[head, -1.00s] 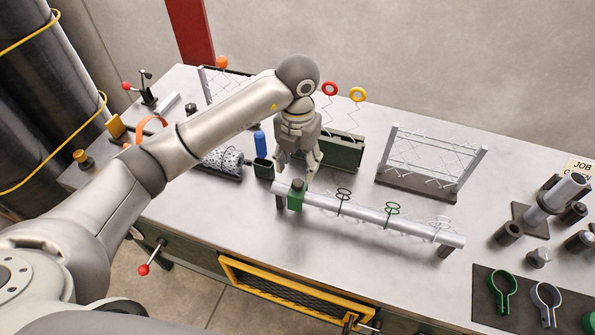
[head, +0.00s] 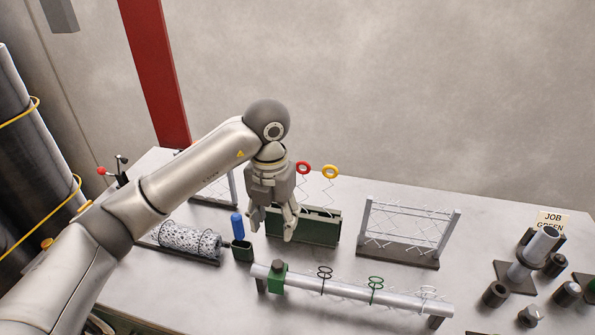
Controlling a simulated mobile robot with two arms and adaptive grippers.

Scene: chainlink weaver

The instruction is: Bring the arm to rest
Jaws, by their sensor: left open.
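My left gripper (head: 272,232) hangs fingers-down above the bench, its two fingers apart with nothing visible between them. It is in front of a dark green box (head: 318,229) and partly hides it. My left arm comes in from the left and crosses the bench. A silver tube (head: 340,288) on low supports lies in front of the gripper, with a green clamp block (head: 278,278) near its left end. The gripper looks clear of the tube and the block. My right gripper does not show.
A blue-handled tool (head: 237,225) stands in a small green holder left of the gripper. Wires with red (head: 303,168) and yellow (head: 330,172) rings rise from the box. A wire mesh frame (head: 405,231) stands to the right. Bare bench lies between frame and tube.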

